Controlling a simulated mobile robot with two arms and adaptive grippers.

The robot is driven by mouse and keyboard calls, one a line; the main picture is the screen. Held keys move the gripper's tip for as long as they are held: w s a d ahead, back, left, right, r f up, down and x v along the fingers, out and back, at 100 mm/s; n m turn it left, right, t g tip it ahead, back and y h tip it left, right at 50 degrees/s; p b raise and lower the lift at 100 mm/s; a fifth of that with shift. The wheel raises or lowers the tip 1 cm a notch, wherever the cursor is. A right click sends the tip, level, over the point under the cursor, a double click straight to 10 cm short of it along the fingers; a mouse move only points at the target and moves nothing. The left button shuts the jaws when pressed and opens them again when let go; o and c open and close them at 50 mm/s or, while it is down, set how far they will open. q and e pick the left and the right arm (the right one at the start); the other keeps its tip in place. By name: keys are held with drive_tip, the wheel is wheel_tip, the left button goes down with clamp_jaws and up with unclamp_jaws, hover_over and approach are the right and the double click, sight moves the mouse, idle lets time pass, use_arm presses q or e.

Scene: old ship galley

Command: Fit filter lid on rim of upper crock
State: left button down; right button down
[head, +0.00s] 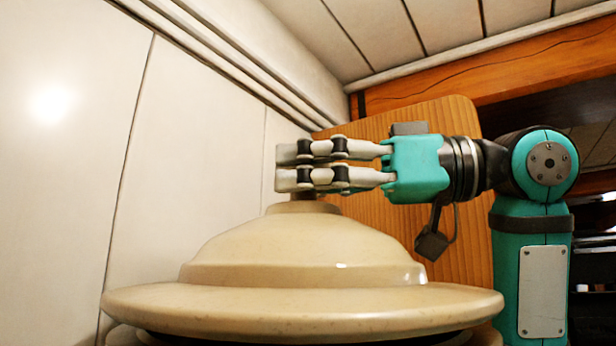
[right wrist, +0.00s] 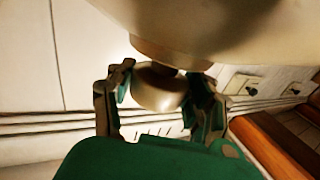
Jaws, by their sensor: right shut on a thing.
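The filter lid (head: 305,250) is a beige, glossy dome with a wide brim, low in the middle of the head view. My right gripper (head: 285,166) comes in from the right and is shut on the lid's knob, which the fingers mostly hide there. In the right wrist view the knob (right wrist: 160,88) sits between the two fingers, with the lid (right wrist: 215,30) beyond it. Below the brim, a little of the beige upper crock (head: 122,336) shows, with a dark gap between. I cannot tell whether lid and crock touch. My left gripper is not in view.
A pale panelled wall (head: 70,150) stands close on the left. An upright wooden board (head: 455,240) stands behind my right gripper. A wooden beam (head: 490,68) runs across the upper right, above dark shelving.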

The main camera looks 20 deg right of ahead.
drive_tip(key=shift+f+b, duration=0.75)
drive_tip(key=shift+f, duration=0.1)
idle(0.5)
drive_tip(key=shift+c, duration=2)
unclamp_jaws()
drive_tip(key=shift+s, duration=0.15)
drive_tip(key=shift+f, duration=0.15)
drive_tip(key=v, duration=1.2)
